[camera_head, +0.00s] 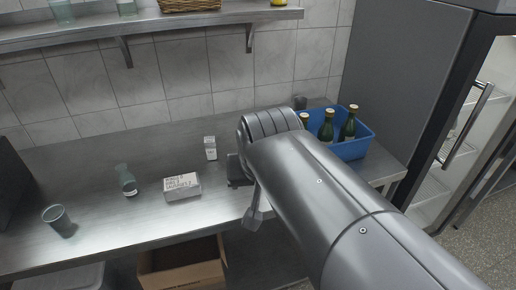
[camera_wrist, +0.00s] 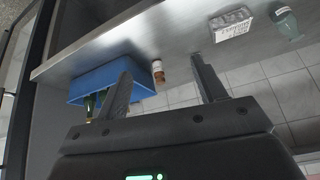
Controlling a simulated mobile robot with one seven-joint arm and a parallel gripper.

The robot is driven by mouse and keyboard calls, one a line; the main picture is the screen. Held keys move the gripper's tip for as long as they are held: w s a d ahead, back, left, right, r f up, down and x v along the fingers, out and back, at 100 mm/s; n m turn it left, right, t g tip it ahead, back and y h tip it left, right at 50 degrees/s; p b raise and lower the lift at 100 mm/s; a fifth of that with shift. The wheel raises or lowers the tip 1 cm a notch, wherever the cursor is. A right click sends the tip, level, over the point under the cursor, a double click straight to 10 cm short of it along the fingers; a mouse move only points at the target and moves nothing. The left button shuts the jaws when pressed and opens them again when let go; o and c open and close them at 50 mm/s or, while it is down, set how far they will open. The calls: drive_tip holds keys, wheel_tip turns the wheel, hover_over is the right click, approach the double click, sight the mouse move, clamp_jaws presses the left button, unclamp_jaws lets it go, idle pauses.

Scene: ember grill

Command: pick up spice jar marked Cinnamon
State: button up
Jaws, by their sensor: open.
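A small jar (camera_wrist: 158,70) with a white label and reddish-brown contents shows between my fingertips in the wrist view, some way beyond them. Its label is too small to read, so I cannot confirm that it says Cinnamon. A dark upright shape (camera_head: 299,102) stands by the wall near the blue crate in the head view; I cannot tell if it is the same jar. My gripper (camera_head: 246,190) is over the steel counter, mostly hidden by my arm. In the wrist view my gripper (camera_wrist: 161,67) is open, with nothing between its fingers.
A blue crate (camera_head: 349,150) of green bottles stands at the counter's right end. A white lettered box (camera_head: 182,187), a small white carton (camera_head: 210,148), a glass bottle (camera_head: 126,180) and a grey cup (camera_head: 58,220) stand left. A wall shelf (camera_head: 180,22) hangs above.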

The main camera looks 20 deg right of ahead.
drive_tip(key=w+a+f+m+t+y, duration=0.1)
drive_tip(key=w+f+m, duration=0.3)
drive_tip(key=w, duration=0.3)
drive_tip(key=w+a+f+m+t, duration=0.1)
drive_tip(key=w+f+m, duration=0.4)
drive_tip(key=w+f, duration=0.1)
drive_tip(key=w+a+f+m+t+y, duration=0.1)
drive_tip(key=w+f+m, duration=0.4)
drive_tip(key=w, duration=0.3)
drive_tip(key=shift+a+f+y, duration=0.25)
drive_tip(key=shift+f+y, duration=0.05)
drive_tip(key=w+d+r+m+t+h, duration=0.2)
drive_tip(key=d+r+m+t, duration=0.2)
drive_tip(key=d+r+m, duration=0.45)
drive_tip(key=w+d+r+m+t+h, duration=0.2)
drive_tip(key=d+r+m+t, duration=0.3)
drive_tip(key=r+m, duration=0.6)
drive_tip(key=shift+m, duration=0.75)
wheel_tip(320, 180, down, 23)
drive_tip(key=shift+s+r, duration=0.1)
drive_tip(key=shift+w, duration=0.2)
drive_tip(key=w, duration=0.4)
drive_tip(key=shift+w+d, duration=0.3)
drive_tip(key=shift+w, duration=0.05)
drive_tip(key=w, duration=0.2)
drive_tip(key=w+d, duration=0.1)
drive_tip(key=w, duration=0.2)
drive_tip(key=shift+w+d+r, duration=0.1)
drive_tip(key=shift+w+r, duration=0.1)
drive_tip(key=shift+w, duration=0.05)
